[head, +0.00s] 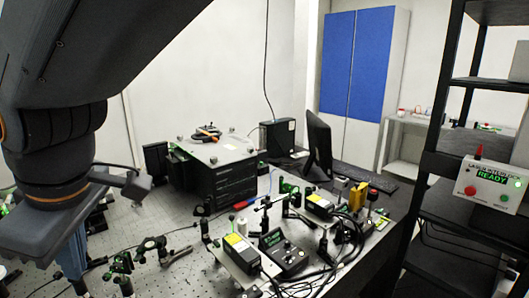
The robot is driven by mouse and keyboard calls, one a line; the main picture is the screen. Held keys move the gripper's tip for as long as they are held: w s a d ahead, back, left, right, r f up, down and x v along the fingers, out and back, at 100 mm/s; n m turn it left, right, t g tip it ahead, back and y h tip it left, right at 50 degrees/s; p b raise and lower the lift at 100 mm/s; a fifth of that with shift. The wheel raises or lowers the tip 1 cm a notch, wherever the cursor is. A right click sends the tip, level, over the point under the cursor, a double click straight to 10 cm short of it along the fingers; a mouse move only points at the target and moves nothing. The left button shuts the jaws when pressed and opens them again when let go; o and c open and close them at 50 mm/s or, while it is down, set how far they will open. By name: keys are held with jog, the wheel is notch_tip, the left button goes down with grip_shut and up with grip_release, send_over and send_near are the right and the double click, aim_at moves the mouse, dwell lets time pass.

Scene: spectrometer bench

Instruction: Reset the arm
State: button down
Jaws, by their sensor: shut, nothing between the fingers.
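My arm comes down from the top left of the head view, over the left part of the optical bench (185,212). A small camera-like part juts out to the right from its wrist. My gripper (78,284) points down at the lower left, below the wrist. Its bluish fingers are shut and hold nothing. Part of it is hidden behind the wrist, and the low picture edge is close to its tips.
Posts and optic mounts (152,246) stand close right of my gripper. A control box (283,254), a black spectrometer housing (215,172) and a monitor (319,143) are on the bench. A dark shelf rack at right holds a box reading READY (492,185).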

jog(key=w+d+f+m+h, duration=0.1)
jog(key=w+d+f+m, duration=0.4)
jog(key=d, duration=0.5)
jog(key=w+d+f+m+t+h, duration=0.1)
jog(key=w+d+f+m, duration=0.2)
jog(key=w+d, duration=0.55)
jog(key=w+d+f+m+h, duration=0.1)
jog(key=w+d+f+m, duration=0.35)
jog(key=d, duration=0.75)
jog(key=s+d+f+m+h, duration=0.1)
jog(key=d+f+m, duration=0.15)
jog(key=d, duration=0.65)
jog(key=s+d+f+m, duration=0.2)
jog(key=d+m, duration=0.1)
jog(key=d, duration=0.5)
notch_tip(320, 180, down, 12)
jog(key=g+b, duration=0.2)
jog(key=b, duration=0.8)
jog(key=shift+s+d+r+m, duration=0.15)
jog(key=shift+s+d+m, duration=0.15)
jog(key=shift+s, duration=0.1)
